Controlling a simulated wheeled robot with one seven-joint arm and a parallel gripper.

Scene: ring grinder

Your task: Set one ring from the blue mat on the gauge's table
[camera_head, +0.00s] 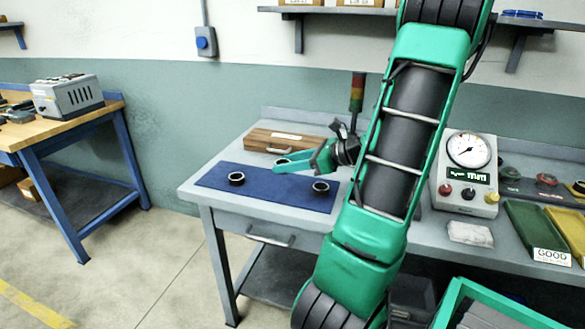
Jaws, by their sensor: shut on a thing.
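The blue mat (275,193) lies on the grey workbench. Two dark-rimmed rings lie apart on it, a left ring (236,178) and a right ring (320,186). My gripper (281,165), at the end of the green arm, is over the mat's back edge. It is shut on a third ring (282,161), which is partly hidden by the green fingers. I cannot tell whether that ring touches the mat. The gauge (467,170), a pale box with a round dial and buttons, stands to the right behind my arm. Its table cannot be made out.
A wooden case (290,141) lies behind the mat, and a signal light (357,92) stands behind my wrist. Right of the gauge are a green tray (535,225) and a yellow tray (572,232). A pale block (470,234) lies before the gauge.

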